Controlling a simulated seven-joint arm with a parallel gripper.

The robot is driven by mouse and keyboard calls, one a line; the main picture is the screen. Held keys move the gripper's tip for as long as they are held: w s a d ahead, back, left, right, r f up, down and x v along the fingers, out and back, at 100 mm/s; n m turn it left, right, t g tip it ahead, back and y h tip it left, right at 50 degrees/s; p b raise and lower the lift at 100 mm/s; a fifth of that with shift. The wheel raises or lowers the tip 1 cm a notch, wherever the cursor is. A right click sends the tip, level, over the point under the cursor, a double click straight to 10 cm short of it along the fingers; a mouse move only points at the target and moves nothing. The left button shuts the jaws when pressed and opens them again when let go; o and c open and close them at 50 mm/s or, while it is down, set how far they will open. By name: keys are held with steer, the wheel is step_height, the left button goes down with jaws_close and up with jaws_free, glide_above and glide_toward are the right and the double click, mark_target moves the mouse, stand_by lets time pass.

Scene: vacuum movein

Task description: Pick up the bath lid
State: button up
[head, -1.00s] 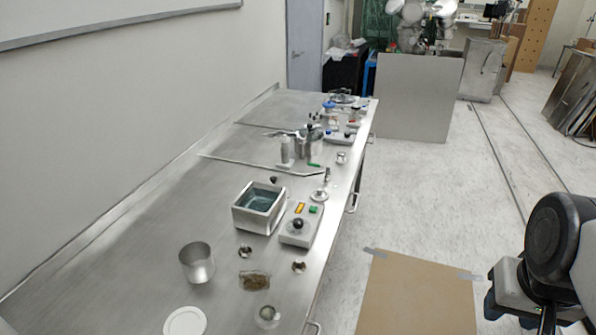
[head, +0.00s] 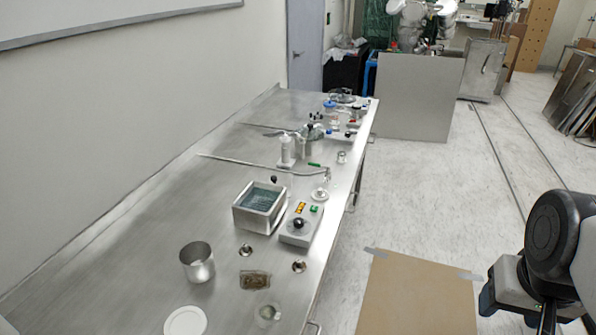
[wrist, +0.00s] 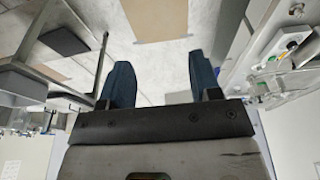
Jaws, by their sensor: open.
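A square metal bath (head: 238,216) with dark greenish liquid or surface inside stands on the steel bench, joined by a control box (head: 296,238) on its right. A flat white round disc (head: 185,321) lies at the bench's near end, cut by the bottom edge; I cannot tell whether it is the bath lid. No other clear lid shows. My gripper (wrist: 160,80) is open and empty in the wrist view, its two dark blue fingers apart, pointing over the floor. In the head view my arm is at the lower right, off the bench.
On the bench (head: 130,240) are a metal beaker (head: 197,263), a small brown-filled dish (head: 254,280), a glass vessel (head: 267,315) and small metal cups. The bench's left side is clear.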

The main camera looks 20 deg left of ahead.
steer(key=w+a+r+n, duration=0.25)
steer(key=w+a, duration=0.25)
steer(key=w, duration=0.5)
steer(key=w+a+r+n, duration=0.2)
steer(key=w+a+n, duration=0.15)
steer(key=w, duration=0.55)
steer(key=w+a+f+n+g+y, duration=0.1)
steer(key=w+a+f+n, duration=0.15)
steer(key=w+a, duration=1.25)
steer(key=n+g+y, duration=0.1)
steer(key=n, duration=0.8)
glide_above(274, 177)
steer(key=d, duration=0.1)
steer(key=shift+m, duration=0.25)
step_height(274, 177, down, 19)
steer(key=shift+r, duration=0.1)
steer(key=shift+s, duration=0.1)
steer(key=shift+a+f, duration=0.1)
steer(key=shift+f, duration=1.25)
